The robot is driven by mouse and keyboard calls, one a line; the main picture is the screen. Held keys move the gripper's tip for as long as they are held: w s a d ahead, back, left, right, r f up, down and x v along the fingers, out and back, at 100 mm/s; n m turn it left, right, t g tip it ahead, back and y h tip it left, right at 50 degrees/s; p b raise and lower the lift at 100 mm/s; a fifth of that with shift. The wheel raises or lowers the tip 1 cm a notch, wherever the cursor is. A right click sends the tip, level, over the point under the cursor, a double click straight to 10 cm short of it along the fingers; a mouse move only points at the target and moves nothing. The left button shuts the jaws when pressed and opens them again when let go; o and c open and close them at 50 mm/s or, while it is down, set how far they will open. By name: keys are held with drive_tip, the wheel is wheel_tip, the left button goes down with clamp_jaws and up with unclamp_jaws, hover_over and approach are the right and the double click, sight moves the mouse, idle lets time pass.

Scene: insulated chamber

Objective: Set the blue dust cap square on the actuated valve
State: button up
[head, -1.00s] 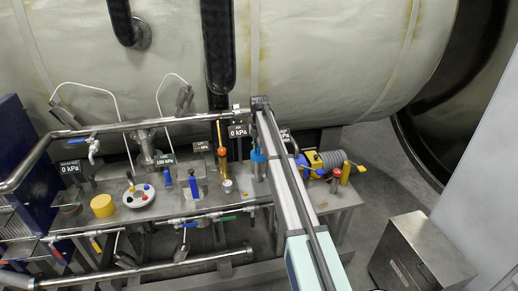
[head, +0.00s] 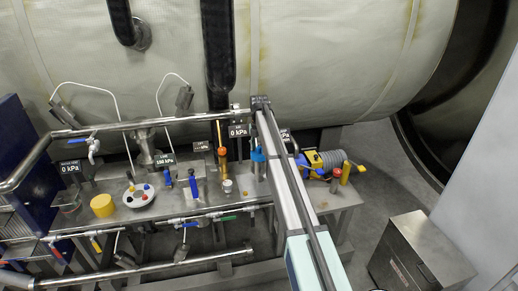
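A round white dish (head: 129,201) on the left half of the metal bench holds several small coloured pieces. One of them looks blue, but it is too small to tell whether it is the dust cap. A blue-topped cylinder (head: 257,156) stands just left of the long pale beam, which partly hides it. A blue and yellow unit (head: 313,162) with a grey ribbed body lies on the bench right of the beam. I cannot tell which fitting is the actuated valve. My gripper does not show.
A steel cabinet (head: 420,255) stands at lower right.

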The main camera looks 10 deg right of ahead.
sight(259, 147)
wheel_tip(259, 147, up, 12)
idle(0.6)
drive_tip(key=s+f+m, duration=1.3)
drive_tip(key=s+f, duration=0.9)
drive_tip(key=f, duration=0.1)
drive_tip(key=s+f+m, duration=0.6)
drive_tip(key=s+m, duration=0.2)
drive_tip(key=s, duration=0.5)
drive_tip(key=s+f+m, duration=0.5)
drive_tip(key=s+m, duration=0.2)
drive_tip(key=s, duration=0.6)
drive_tip(key=s+f+g+b, duration=0.2)
drive_tip(key=s+f+g, duration=0.1)
drive_tip(key=s+f, duration=0.8)
drive_tip(key=s+f+g+b, duration=0.2)
drive_tip(key=s+f+g, duration=0.1)
drive_tip(key=s+f, duration=0.9)
drive_tip(key=s, duration=0.5)
drive_tip(key=shift+s+f+g+b, duration=0.2)
drive_tip(key=shift+s+g+b, duration=0.1)
drive_tip(key=shift+g+b, duration=0.1)
